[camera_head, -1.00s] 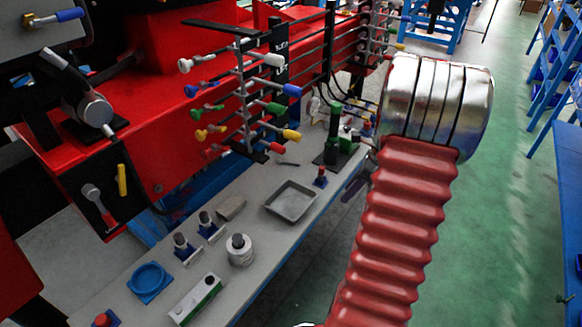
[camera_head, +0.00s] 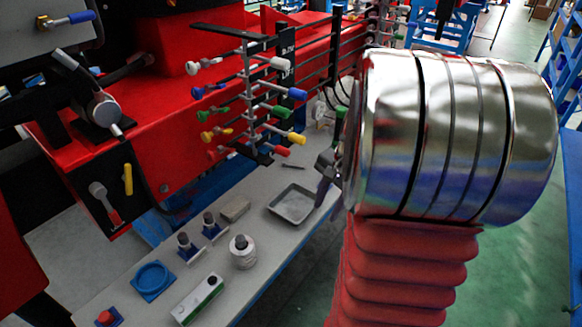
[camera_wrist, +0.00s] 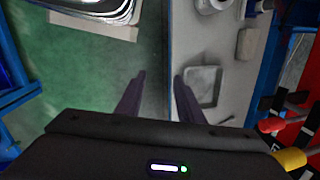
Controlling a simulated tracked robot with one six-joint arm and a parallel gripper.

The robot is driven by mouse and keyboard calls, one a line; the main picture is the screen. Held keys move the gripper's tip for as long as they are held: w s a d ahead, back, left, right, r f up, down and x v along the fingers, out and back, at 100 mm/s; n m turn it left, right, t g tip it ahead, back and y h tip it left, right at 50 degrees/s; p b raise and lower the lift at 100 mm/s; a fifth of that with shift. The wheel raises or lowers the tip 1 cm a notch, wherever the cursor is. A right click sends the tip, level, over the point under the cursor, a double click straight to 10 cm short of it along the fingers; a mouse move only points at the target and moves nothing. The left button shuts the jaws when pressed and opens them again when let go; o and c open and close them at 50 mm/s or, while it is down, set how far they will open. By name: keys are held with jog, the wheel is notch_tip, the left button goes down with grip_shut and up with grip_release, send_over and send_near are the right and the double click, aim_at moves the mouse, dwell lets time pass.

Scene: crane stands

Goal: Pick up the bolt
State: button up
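A small dark elongated piece (camera_head: 292,166) lies on the grey bench just behind the metal tray in the head view. It may be the bolt, but it is too small to be sure. My gripper (camera_head: 327,178) is above the bench's right edge in the head view, right of the tray and apart from that piece. In the wrist view my gripper (camera_wrist: 159,76) has its two dark fingers spread with nothing between them.
A rack of coloured-handled levers (camera_head: 248,100) stands behind. Green floor (camera_wrist: 95,70) lies beside the bench.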

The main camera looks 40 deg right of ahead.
jog(key=s+a+r+n+t, duration=0.1)
jog(key=a+r+n, duration=0.3)
jog(key=a, duration=0.5)
jog(key=s+a+r+n+t+h, duration=0.1)
jog(key=s+a+r+n, duration=0.1)
jog(key=a+r+n, duration=0.2)
jog(key=s+a+r+n+t, duration=0.1)
jog(key=a+r+n, duration=0.3)
jog(key=a+n, duration=0.4)
jog(key=s+a, duration=0.1)
jog(key=a, duration=0.5)
jog(key=shift+a+r+n+t, duration=0.3)
jog(key=shift+r+t, duration=0.1)
jog(key=shift+s, duration=0.1)
